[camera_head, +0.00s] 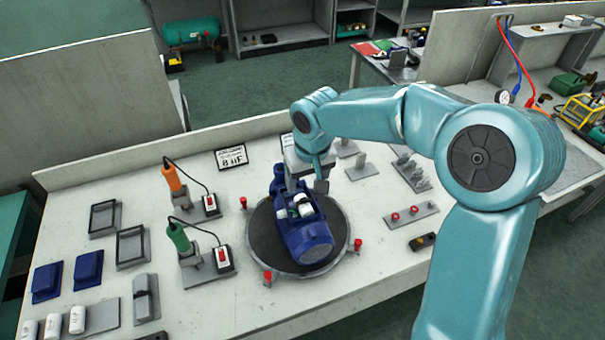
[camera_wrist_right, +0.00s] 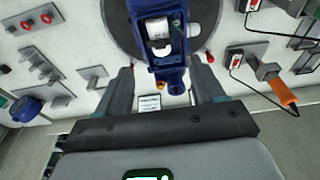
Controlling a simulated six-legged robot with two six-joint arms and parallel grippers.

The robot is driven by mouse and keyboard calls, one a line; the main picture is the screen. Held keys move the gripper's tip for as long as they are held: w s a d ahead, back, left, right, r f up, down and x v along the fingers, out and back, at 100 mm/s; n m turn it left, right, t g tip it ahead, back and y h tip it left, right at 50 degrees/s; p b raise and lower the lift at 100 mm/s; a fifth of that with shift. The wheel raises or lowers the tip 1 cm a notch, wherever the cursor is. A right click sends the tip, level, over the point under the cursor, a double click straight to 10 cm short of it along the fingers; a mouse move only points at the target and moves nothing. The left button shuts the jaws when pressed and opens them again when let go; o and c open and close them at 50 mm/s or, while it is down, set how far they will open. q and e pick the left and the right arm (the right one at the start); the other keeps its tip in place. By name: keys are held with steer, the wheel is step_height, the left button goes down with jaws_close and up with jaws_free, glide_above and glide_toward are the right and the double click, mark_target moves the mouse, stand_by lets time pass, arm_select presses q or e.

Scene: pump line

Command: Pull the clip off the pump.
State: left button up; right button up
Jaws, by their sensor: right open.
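The blue pump (camera_head: 305,228) lies on a dark round turntable (camera_head: 262,250) on the workbench. White and dark parts show on its upper side; I cannot tell which of them is the clip. My right gripper (camera_head: 318,178) is at the pump's far end, partly hidden by its own arm. In the right wrist view its two fingers (camera_wrist_right: 162,68) are spread apart, one on each side of the pump's narrow blue end (camera_wrist_right: 168,75), with nothing clamped. A small orange part (camera_wrist_right: 158,87) shows at that end. My left gripper is not in view.
Orange (camera_head: 172,177) and green (camera_head: 178,238) handled tools stand left of the turntable. Red-topped posts (camera_head: 357,245) surround it. Blue blocks (camera_head: 88,268) and white cylinders (camera_head: 77,320) are at the left. Grey fixtures (camera_head: 362,165) and a red-knob plate (camera_head: 410,214) are at the right.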

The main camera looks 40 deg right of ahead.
mark_target(304, 199)
steer(key=shift+s+f, duration=0.2)
steer(key=shift+f, duration=0.15)
steer(key=shift+w+f+b, duration=0.2)
steer(key=shift+f+b, duration=0.35)
steer(key=shift+f, duration=0.05)
steer(key=shift+d+f+b, duration=0.1)
steer(key=shift+f+b, duration=0.2)
steer(key=shift+f, duration=0.3)
steer(key=shift+w+f+b, duration=0.1)
steer(key=shift+f+b, duration=0.25)
steer(key=shift+f, duration=0.15)
steer(key=shift+w+f+b, duration=0.15)
steer(key=shift+f+b, duration=0.2)
steer(key=shift+f, duration=0.05)
steer(key=shift+w, duration=0.1)
